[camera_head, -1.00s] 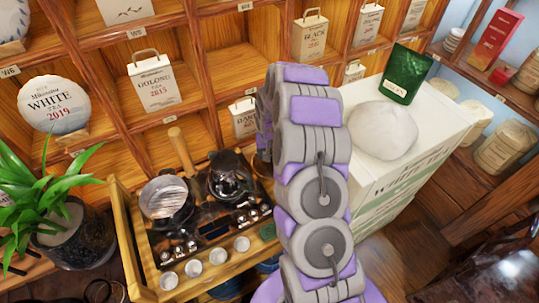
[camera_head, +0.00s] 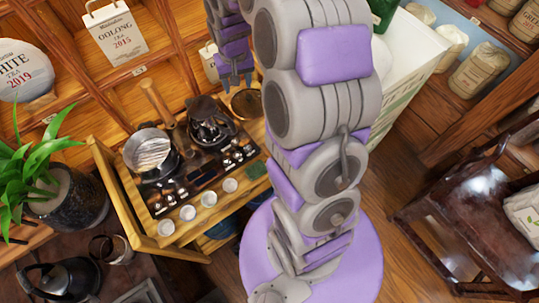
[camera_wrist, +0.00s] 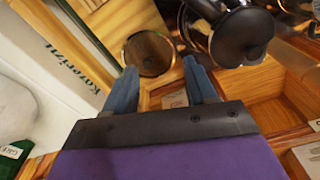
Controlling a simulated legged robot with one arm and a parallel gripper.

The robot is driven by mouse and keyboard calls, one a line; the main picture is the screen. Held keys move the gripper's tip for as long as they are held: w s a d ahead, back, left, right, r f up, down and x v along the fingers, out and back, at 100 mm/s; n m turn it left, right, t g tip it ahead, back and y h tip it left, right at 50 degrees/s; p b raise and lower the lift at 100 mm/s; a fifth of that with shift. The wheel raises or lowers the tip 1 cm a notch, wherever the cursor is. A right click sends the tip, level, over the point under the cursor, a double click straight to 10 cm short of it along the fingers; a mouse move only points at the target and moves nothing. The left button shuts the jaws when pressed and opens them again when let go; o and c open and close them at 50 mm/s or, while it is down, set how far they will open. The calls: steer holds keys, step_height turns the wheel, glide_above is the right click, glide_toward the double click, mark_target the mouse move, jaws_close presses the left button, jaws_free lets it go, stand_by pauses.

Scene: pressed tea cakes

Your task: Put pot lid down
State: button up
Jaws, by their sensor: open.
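A round, see-through lid-like disc with a brass-coloured rim (camera_head: 246,103) lies at the right end of the wooden tea cart (camera_head: 174,242). It also shows in the wrist view (camera_wrist: 148,53), beyond my fingertips. I take it for the pot lid. Just left of it stands a dark pot (camera_head: 209,124); its dark round top shows in the wrist view (camera_wrist: 241,36). My gripper (camera_head: 237,82) is over the cart near the disc and the pot. Its blue fingers (camera_wrist: 161,72) are apart, with nothing held between them.
A steel-topped pot (camera_head: 148,150) stands left of the dark pot. Several white cups (camera_head: 209,199) line the cart's front edge. A wooden handle (camera_head: 156,100) sticks up at the back. Shelves with tea packages (camera_head: 115,34) stand behind; a white box (camera_head: 414,62) stands right.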

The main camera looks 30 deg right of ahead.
steer(key=s+a+r+n, duration=0.1)
steer(key=s+a+r, duration=0.2)
steer(key=s, duration=0.7)
steer(key=s+a+r+n+g, duration=0.1)
steer(key=s+a+r, duration=0.2)
steer(key=s, duration=0.8)
steer(key=s+a+r+n+g, duration=0.1)
steer(key=s+a+r, duration=0.2)
steer(key=s, duration=0.8)
steer(key=shift+a+r, duration=0.4)
steer(key=shift+r, duration=0.25)
